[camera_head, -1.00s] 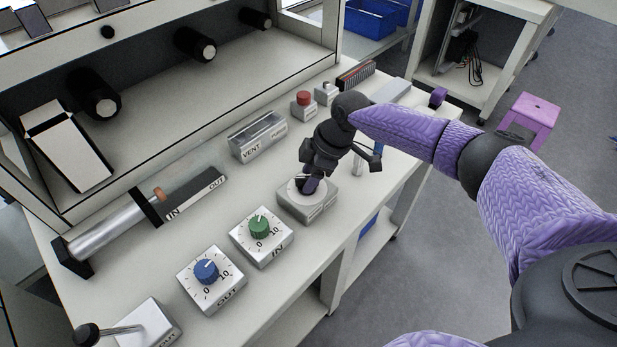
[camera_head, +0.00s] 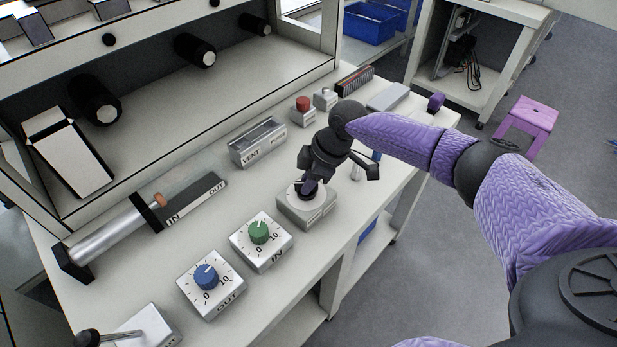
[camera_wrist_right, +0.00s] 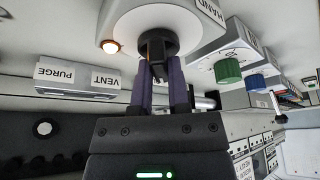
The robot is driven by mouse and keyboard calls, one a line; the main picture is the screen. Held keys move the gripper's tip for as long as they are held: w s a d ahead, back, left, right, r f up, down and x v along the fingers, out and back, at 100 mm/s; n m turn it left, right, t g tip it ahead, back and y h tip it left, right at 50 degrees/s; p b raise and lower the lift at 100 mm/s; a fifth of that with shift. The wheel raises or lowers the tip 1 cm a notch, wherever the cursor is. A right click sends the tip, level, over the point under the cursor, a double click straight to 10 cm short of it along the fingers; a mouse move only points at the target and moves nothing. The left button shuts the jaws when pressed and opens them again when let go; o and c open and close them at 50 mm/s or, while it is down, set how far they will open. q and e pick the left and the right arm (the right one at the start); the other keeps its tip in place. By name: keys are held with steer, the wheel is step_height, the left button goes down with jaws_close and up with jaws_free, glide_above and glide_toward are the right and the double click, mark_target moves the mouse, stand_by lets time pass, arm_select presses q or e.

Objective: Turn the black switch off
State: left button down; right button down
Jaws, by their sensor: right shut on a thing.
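The black switch (camera_wrist_right: 157,43) is a rotary knob on a pale round face, on a grey box (camera_head: 317,214) near the front edge of the bench. My right gripper (camera_wrist_right: 160,74) is shut on the black switch, with one purple finger on each side of it. In the head view my right gripper (camera_head: 309,187) comes down onto the box from above and hides most of the switch. A small lamp (camera_wrist_right: 110,46) on the switch's face glows orange in the wrist view. A label reading HAND (camera_wrist_right: 210,10) shows beside the face. My left gripper is not in view.
The green IN dial (camera_head: 258,232) and blue OUT dial (camera_head: 207,277) stand to the left. The VENT/PURGE box (camera_head: 257,142) and a red button (camera_head: 303,104) are behind. A lever box (camera_head: 145,327) stands at the bottom left. Bare bench lies between these.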

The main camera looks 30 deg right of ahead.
steer(key=m+p, duration=0.1)
steer(key=p, duration=0.1)
steer(key=m+t+p, duration=0.1)
steer(key=m+p, duration=0.1)
steer(key=m+h+p, duration=0.1)
steer(key=m+p, duration=0.1)
steer(key=shift+a+r+p, duration=0.1)
steer(key=shift+r+p, duration=0.2)
steer(key=shift+p, duration=0.1)
steer(key=shift+f+m+t+h+p, duration=0.2)
steer(key=shift+m+t+h+p, duration=0.4)
steer(key=shift+m+p, duration=1)
steer(key=c, duration=0.7)
jaws_free()
steer(key=shift+o, duration=0.5)
steer(key=shift+f, duration=0.1)
steer(key=shift+s, duration=0.1)
